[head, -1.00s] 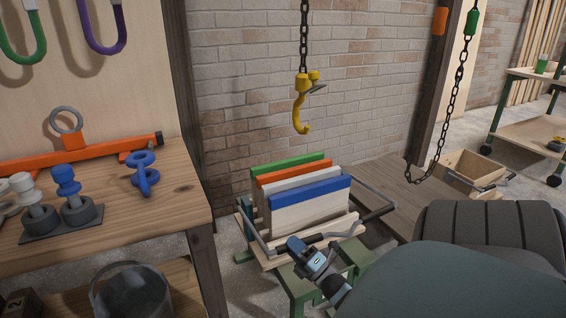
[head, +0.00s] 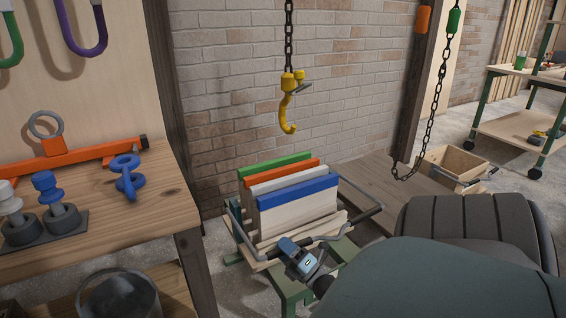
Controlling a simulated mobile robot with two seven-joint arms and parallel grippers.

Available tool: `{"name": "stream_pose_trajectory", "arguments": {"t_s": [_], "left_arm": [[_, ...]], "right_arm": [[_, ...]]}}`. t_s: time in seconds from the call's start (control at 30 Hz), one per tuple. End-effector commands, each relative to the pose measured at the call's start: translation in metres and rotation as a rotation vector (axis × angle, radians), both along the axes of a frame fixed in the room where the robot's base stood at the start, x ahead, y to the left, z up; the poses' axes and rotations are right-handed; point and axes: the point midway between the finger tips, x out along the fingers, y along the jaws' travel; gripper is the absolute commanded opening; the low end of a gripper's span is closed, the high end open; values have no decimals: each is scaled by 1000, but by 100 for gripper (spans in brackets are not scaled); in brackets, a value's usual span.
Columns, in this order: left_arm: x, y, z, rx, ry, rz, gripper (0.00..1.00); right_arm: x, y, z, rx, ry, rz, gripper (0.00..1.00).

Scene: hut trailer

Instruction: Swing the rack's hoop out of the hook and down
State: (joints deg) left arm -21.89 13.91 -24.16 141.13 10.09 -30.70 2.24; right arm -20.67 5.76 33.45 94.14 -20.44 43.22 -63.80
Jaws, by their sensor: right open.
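The wooden rack (head: 335,226) stands on a green stand and holds several upright boards with green, orange, white and blue top edges. Its grey metal hoop (head: 361,193) with a dark grip lies low around the front and right side of the rack. The yellow hook (head: 287,112) hangs empty on a chain above the rack, clear of the hoop. My right gripper (head: 288,246) is open at the rack's front edge, close to the hoop's front left part; I cannot tell if they touch. My left gripper is not in view.
A second chain (head: 433,115) hangs at the right, near a wooden crate (head: 455,165). A brick wall is behind.

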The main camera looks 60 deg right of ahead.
Motion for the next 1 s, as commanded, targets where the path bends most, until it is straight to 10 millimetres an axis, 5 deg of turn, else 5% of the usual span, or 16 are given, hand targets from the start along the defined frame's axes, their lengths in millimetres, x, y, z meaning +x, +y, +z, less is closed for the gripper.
{"name": "stream_pose_trajectory", "arguments": {"t_s": [0.43,1.0], "left_arm": [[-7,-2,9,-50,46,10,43],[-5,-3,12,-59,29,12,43]], "right_arm": [[-59,6,-26,2,3,-3,52],[-66,7,-30,1,2,-1,52]]}}
